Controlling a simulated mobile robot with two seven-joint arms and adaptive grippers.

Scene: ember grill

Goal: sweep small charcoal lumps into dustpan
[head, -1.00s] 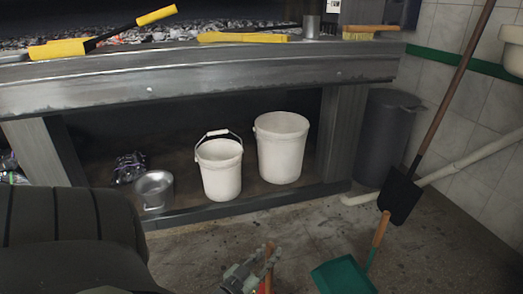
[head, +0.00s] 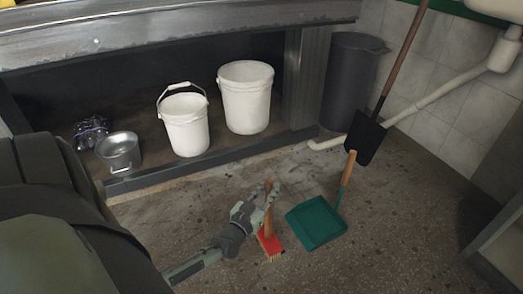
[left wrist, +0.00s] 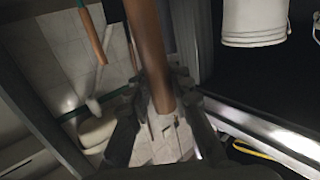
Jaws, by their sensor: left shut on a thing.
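My left gripper (head: 262,206) is shut on the wooden handle of a small brush with a red head (head: 269,243). The brush stands near upright, its bristles at or just above the floor; I cannot tell which. In the left wrist view the brown handle (left wrist: 148,50) runs between the fingers. The green dustpan (head: 316,226) lies on the floor just right of the brush, its wooden handle (head: 347,172) pointing up and back. Small dark specks dot the floor; I cannot tell charcoal lumps from stains. My right gripper is not in view.
Two white buckets (head: 185,128) (head: 245,98) and a metal pot (head: 119,152) stand on the low shelf under the grill. A black shovel (head: 365,138) leans by the wall near a dark bin (head: 351,85). The floor (head: 390,250) right of the dustpan is open.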

